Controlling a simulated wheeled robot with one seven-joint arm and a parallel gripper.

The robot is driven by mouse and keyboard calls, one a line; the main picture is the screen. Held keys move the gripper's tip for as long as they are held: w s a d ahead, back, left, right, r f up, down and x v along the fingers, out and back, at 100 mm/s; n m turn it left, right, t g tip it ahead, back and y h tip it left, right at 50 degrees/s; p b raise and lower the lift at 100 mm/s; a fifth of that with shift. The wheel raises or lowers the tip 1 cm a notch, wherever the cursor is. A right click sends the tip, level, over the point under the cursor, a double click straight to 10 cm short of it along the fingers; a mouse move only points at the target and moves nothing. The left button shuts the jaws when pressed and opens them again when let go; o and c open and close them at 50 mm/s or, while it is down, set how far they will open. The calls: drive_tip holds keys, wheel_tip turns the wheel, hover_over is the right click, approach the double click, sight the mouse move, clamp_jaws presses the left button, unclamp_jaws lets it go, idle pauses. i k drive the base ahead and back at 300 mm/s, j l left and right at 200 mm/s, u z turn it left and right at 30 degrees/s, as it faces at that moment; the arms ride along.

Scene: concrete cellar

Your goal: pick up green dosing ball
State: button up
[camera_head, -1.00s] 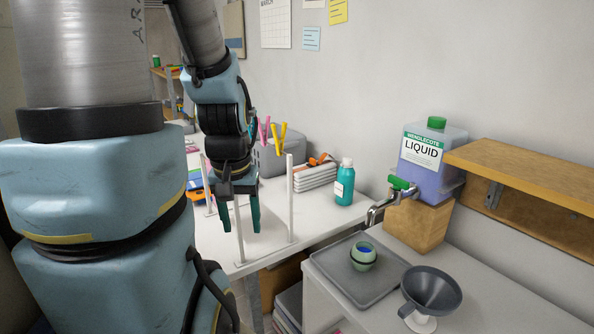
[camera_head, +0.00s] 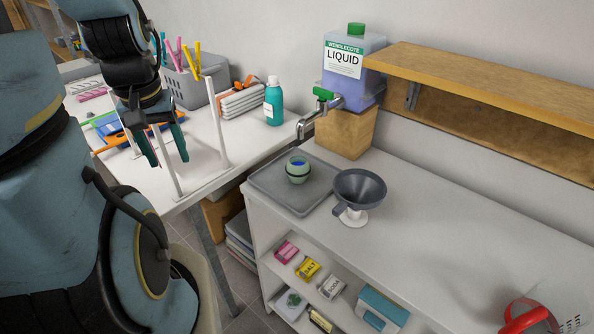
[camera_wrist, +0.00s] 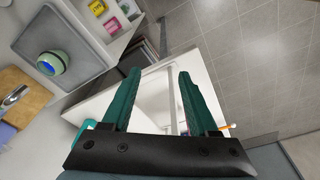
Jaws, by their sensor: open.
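The green dosing ball (camera_head: 298,169) is a small pale green cup-like ball with a dark band and blue inside its opening. It sits on a grey tray (camera_head: 262,186) on the white counter. In the wrist view the ball (camera_wrist: 51,63) is at the upper left, on the tray (camera_wrist: 68,14). My gripper (camera_head: 168,164) has teal fingers, is open and empty, and hangs over the white table's edge, left of the ball and well apart from it. In the wrist view its fingers (camera_wrist: 156,80) are spread with nothing between them.
A dark funnel (camera_head: 359,186) stands just right of the tray. A metal tap (camera_head: 312,119) from the liquid jug (camera_head: 350,72) reaches toward the tray from behind. White posts (camera_head: 217,125) rise by my gripper. A wooden shelf (camera_head: 480,82) overhangs the counter's back.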

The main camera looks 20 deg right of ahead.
sight(298, 168)
drive_tip(key=k+l+u, duration=0.2)
drive_tip(key=u, duration=0.15)
drive_tip(key=k+l+u, duration=0.1)
drive_tip(key=k+u, duration=0.4)
drive_tip(key=u, duration=0.25)
